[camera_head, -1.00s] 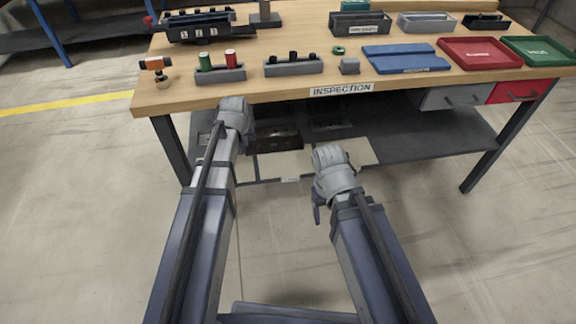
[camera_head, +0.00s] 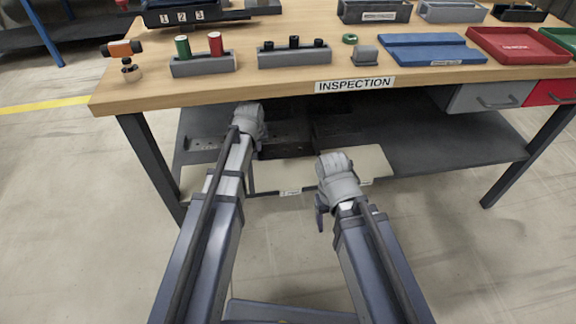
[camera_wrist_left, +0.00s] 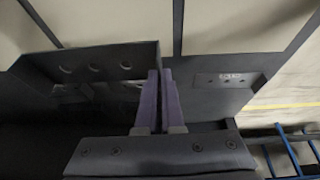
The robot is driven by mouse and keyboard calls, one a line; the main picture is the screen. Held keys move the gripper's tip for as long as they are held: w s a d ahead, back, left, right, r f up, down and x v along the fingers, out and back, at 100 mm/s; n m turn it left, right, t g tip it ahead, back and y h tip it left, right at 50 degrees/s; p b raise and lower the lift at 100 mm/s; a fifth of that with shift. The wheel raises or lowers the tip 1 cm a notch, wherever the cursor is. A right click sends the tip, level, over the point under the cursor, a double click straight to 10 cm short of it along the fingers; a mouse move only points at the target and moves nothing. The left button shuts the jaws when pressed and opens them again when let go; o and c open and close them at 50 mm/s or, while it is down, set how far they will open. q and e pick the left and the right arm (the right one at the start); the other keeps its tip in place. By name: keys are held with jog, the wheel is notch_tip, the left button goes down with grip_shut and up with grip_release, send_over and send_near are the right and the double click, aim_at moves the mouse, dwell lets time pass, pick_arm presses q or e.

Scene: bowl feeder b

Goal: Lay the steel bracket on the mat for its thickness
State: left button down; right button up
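My left gripper (camera_head: 252,122) is in front of the bench, below the tabletop edge. In the left wrist view its two purple fingers (camera_wrist_left: 160,100) stand almost together with a thin gap. A dark steel bracket (camera_wrist_left: 95,64) with a row of round holes meets the fingertips and extends to the left; the fingers appear shut on its edge, though the contact is partly hidden. It shows dimly right of the gripper in the head view (camera_head: 285,148). My right gripper (camera_head: 337,175) hangs low in front of the bench, its fingers mostly hidden. The blue mat (camera_head: 432,49) lies on the bench, bare.
The wooden bench (camera_head: 270,88) carries a grey block with green and red gauges (camera_head: 203,63), a grey holder with black pegs (camera_head: 294,57), a small grey block (camera_head: 364,55), a green ring (camera_head: 349,38) and a red tray (camera_head: 515,46). A lower shelf (camera_head: 440,150) lies underneath.

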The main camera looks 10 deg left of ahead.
pick_arm(q)
jog(key=shift+w+f, duration=0.1)
jog(key=shift+w, duration=0.25)
jog(key=b, duration=1)
send_over(260, 170)
jog(key=s, duration=0.2)
jog(key=f, duration=1)
jog(key=shift+d+f, duration=0.1)
jog(key=shift+d, duration=0.15)
pick_arm(e)
notch_tip(260, 170, down, 10)
jog(key=shift+w, duration=0.35)
jog(key=shift+f, duration=0.1)
pick_arm(q)
jog(key=c, duration=1.1)
grip_release()
jog(key=shift+o, duration=0.2)
pick_arm(e)
jog(key=shift+f, duration=0.1)
